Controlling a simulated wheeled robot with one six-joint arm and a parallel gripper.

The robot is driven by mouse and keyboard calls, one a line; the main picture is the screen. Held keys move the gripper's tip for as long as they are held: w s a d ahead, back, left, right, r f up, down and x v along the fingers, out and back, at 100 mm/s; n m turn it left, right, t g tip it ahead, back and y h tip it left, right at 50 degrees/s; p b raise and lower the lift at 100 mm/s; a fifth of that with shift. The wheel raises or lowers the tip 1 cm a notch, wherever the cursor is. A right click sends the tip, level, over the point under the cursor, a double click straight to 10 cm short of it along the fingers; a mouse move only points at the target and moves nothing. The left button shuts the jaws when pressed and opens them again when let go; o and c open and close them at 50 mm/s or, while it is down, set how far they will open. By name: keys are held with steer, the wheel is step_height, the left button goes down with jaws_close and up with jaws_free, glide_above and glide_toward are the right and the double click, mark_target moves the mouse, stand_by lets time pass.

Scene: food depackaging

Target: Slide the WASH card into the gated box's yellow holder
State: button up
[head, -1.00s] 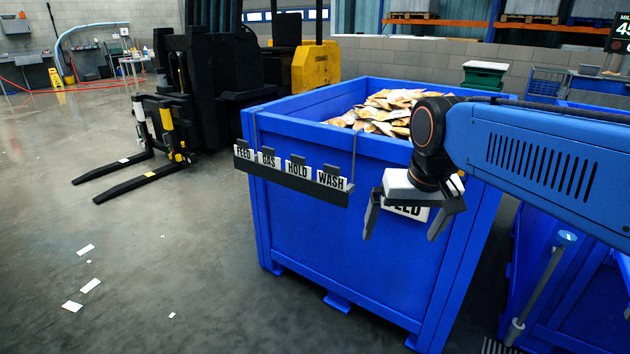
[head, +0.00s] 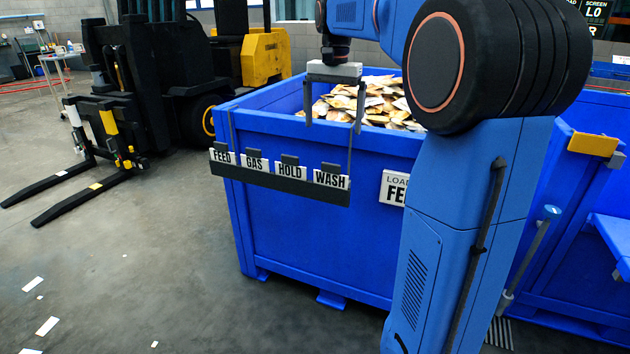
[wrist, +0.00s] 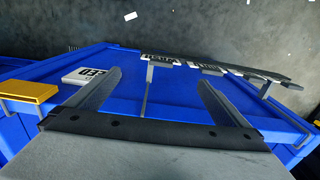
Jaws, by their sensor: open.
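The WASH card (head: 331,180) is white with black letters and stands at the right end of a dark rack (head: 268,183) on the front of a blue box. In the wrist view the card (wrist: 160,58) appears upside down, beyond the fingertips. My gripper (head: 333,124) is open and empty, pointing down above the box rim near the rack's right end. Its two fingers also show in the wrist view (wrist: 160,78), apart with nothing between them. A yellow holder (head: 594,144) sits on the blue box at right; my arm hides part of that box.
FEED (head: 222,157), GAS (head: 254,164) and HOLD (head: 290,170) cards share the rack. A white FEED sign (head: 393,188) is on the box front. Packets (head: 375,100) fill the box. A forklift (head: 150,80) stands at left. The floor in front is mostly clear, with scattered paper.

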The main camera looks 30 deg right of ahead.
mark_target(331, 173)
steer(key=f, duration=1.7)
steer(key=shift+w+d+f, duration=0.15)
steer(key=shift+w, duration=0.25)
steer(key=shift+c, duration=0.6)
steer(key=c, duration=0.8)
